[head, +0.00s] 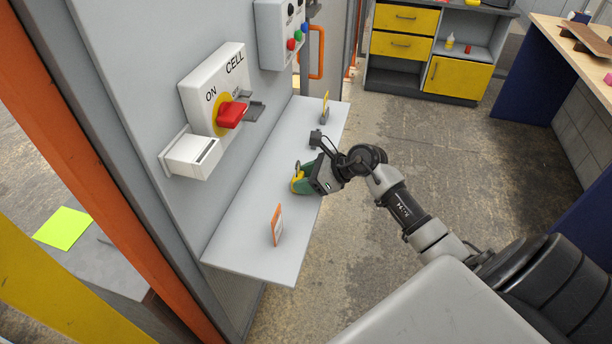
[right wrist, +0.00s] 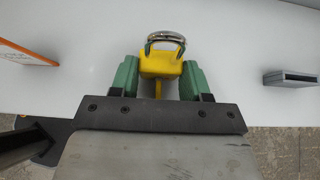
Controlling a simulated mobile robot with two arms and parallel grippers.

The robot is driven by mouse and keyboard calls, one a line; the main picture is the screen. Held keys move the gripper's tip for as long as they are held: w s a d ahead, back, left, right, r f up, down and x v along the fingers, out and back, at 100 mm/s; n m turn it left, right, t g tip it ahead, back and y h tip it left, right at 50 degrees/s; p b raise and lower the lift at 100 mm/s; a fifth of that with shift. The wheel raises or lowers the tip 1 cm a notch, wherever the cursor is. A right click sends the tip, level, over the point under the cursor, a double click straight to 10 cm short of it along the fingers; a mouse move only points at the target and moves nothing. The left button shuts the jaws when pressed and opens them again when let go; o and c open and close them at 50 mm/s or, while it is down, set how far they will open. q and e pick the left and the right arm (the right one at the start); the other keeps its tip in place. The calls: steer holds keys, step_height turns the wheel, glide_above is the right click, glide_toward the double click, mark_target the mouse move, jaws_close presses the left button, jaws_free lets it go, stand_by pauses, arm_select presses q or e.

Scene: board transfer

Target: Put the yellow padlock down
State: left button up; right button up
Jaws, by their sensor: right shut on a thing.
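My right gripper (head: 305,182) is over the white shelf (head: 246,229) below the CELL switch panel. In the right wrist view its green fingers (right wrist: 161,83) are shut on the yellow padlock (right wrist: 161,63), one on each side of its body. The padlock's metal shackle points away from the gripper, over the white surface. In the head view only a little of the yellow padlock (head: 297,180) shows beside the green fingers. I cannot tell whether the padlock touches the shelf. My left gripper is not in view.
An orange-and-white card (head: 277,225) stands on the shelf's near part. A small grey holder with a yellow tag (head: 324,110) stands at its far end. The red switch handle (head: 231,114) and a white box (head: 191,156) stick out from the panel. Bare shelf lies around the gripper.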

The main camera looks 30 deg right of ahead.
steer(key=shift+f, duration=0.15)
steer(key=o, duration=0.9)
